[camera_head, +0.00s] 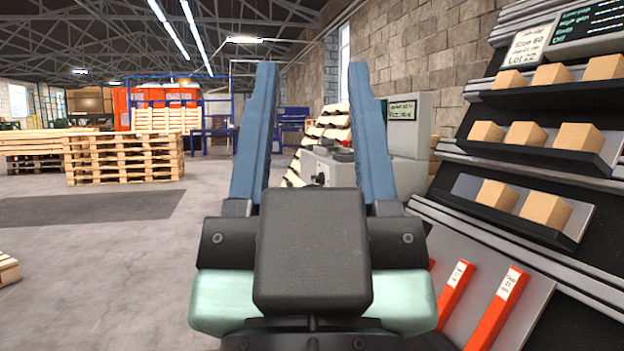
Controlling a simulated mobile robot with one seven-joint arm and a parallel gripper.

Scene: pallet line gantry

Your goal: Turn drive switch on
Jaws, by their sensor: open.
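My gripper (310,85) fills the middle of the view, its two blue fingers wide apart and pointing forward with nothing between them. Beyond it stands a grey-green control cabinet (408,150) with a small dark screen (402,111). A grey sloped panel in front of the cabinet carries a small black knob or switch (320,179), seen between the fingers. I cannot tell whether this is the drive switch or which way it is set. The gripper is apart from it, and the right finger hides part of the panel.
A slanted rack (545,175) with small cardboard boxes (525,134) and orange labelled bars (497,308) stands close on the right. Stacked wooden pallets (125,158) stand at the left. The grey floor (110,260) at the left is mostly clear.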

